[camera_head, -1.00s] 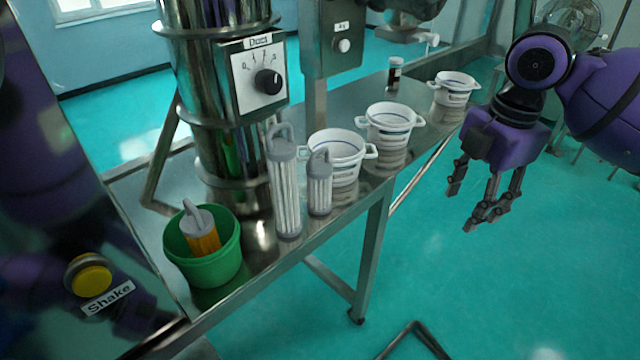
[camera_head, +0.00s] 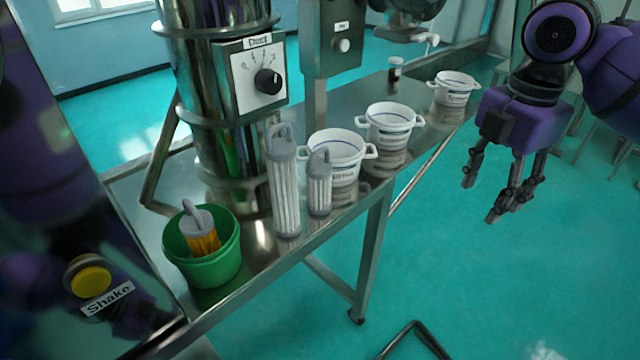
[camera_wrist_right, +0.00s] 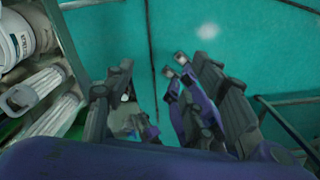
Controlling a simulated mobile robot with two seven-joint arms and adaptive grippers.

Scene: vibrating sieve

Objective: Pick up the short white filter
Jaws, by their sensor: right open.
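The short white filter (camera_head: 319,186), with a grey cap and loop handle, stands upright on the metal table between the tall white filter (camera_head: 284,190) and a white pot. In the right wrist view, two white ribbed filters (camera_wrist_right: 52,112) lie at the left edge of the picture. My right gripper (camera_head: 483,202) hangs open and empty beyond the table's front edge, well to the right of the short filter. Its spread fingers also show in the right wrist view (camera_wrist_right: 150,85) over the floor.
White two-handled pots (camera_head: 335,170) stand in a row along the table (camera_head: 265,262). A green bucket (camera_head: 205,270) holding an orange filter is at the near left. A steel machine with a dial (camera_head: 268,80) stands behind the filters.

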